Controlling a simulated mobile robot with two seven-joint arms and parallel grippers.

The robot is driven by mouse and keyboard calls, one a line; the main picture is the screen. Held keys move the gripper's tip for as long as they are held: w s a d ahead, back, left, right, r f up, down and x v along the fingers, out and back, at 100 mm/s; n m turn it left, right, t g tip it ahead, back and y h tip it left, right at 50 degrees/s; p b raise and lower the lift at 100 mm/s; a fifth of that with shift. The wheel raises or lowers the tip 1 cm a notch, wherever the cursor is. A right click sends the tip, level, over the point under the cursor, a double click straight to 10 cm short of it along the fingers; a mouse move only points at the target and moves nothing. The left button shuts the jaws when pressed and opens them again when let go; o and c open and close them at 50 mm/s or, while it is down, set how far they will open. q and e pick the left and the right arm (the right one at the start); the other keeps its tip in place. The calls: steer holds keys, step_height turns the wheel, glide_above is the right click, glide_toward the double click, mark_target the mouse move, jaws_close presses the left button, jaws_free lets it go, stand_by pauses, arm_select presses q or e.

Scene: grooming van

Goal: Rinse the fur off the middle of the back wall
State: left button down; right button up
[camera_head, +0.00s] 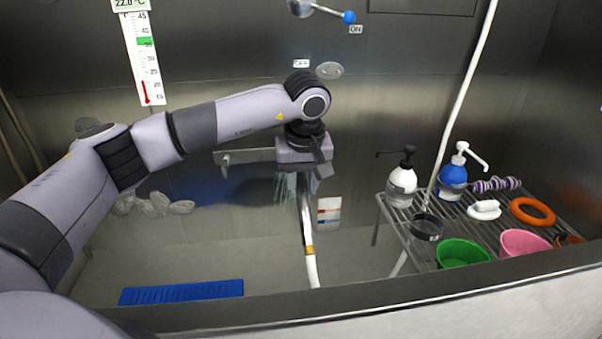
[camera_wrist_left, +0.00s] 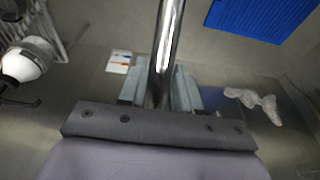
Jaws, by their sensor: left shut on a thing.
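My left gripper (camera_head: 303,176) is shut on the metal handle of a spray wand (camera_head: 305,218), in front of the back wall (camera_head: 225,215). The wand hangs below the gripper, with a brass-coloured fitting and a white hose (camera_head: 312,272). Faint pale streaks show beside the fingers; I cannot tell whether they are water. In the left wrist view the shiny wand (camera_wrist_left: 166,50) runs between the fingers (camera_wrist_left: 160,95). Pale fur clumps (camera_head: 155,204) cling low on the back wall, left of the gripper; they also show in the wrist view (camera_wrist_left: 256,102). My right gripper is out of view.
A wire rack (camera_head: 397,222) at right holds two pump bottles, a green bowl (camera_head: 462,253), a pink bowl (camera_head: 524,243) and an orange ring (camera_head: 532,211). A blue mat (camera_head: 181,292) lies in the tub. A blue-knobbed lever (camera_head: 325,11) points toward the ON label.

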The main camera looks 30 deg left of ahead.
arm_select(q)
steer(key=shift+f, duration=0.45)
steer(key=shift+w+d, duration=0.1)
steer(key=shift+w+d, duration=0.3)
steer(key=shift+d, duration=0.1)
steer(key=shift+a, duration=0.15)
steer(key=shift+s+a, duration=0.35)
steer(key=shift+s, duration=0.05)
stand_by(0.3)
steer(key=shift+w+d, duration=0.4)
steer(key=shift+d, duration=0.1)
